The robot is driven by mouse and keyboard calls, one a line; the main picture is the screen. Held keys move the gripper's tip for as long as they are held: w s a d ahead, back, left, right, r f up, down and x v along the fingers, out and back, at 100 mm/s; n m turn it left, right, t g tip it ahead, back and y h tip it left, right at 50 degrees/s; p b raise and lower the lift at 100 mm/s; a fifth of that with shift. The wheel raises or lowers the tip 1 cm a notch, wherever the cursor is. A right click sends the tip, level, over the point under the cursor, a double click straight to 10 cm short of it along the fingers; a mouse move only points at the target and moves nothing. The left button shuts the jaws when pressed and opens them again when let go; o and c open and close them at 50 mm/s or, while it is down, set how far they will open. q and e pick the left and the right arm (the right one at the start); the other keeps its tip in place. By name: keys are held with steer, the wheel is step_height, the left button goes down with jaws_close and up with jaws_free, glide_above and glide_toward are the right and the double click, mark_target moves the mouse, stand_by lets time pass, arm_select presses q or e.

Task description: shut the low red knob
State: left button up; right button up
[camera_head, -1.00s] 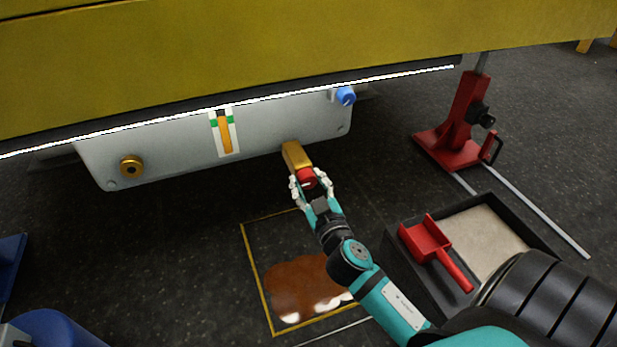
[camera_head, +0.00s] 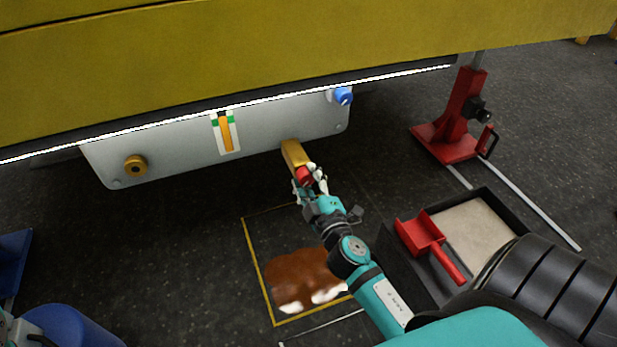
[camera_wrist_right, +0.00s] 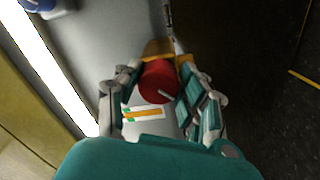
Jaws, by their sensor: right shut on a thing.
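The low red knob (camera_head: 304,174) sits at the end of a brass fitting (camera_head: 293,152) at the lower edge of the grey tank panel (camera_head: 180,140). My right gripper (camera_head: 310,181) is shut on the knob, with a finger on either side of it. In the right wrist view the red knob (camera_wrist_right: 158,82) shows as a round red face with a pale mark, between the two fingers of my right gripper (camera_wrist_right: 160,95). The fingers partly hide the knob's sides in the head view. My left gripper is not seen.
A blue knob (camera_head: 343,95) is at the panel's upper right and a brass plug (camera_head: 135,165) at its left. A brown puddle (camera_head: 302,275) lies below, inside a yellow floor outline. A tray (camera_head: 515,228) with a red scoop (camera_head: 428,238) and a red jack stand (camera_head: 462,120) are at right.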

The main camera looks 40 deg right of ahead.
stand_by(0.4)
steer(key=o, duration=1.2)
steer(key=shift+s+a, duration=0.1)
steer(key=v, duration=0.7)
steer(key=shift+s, duration=0.15)
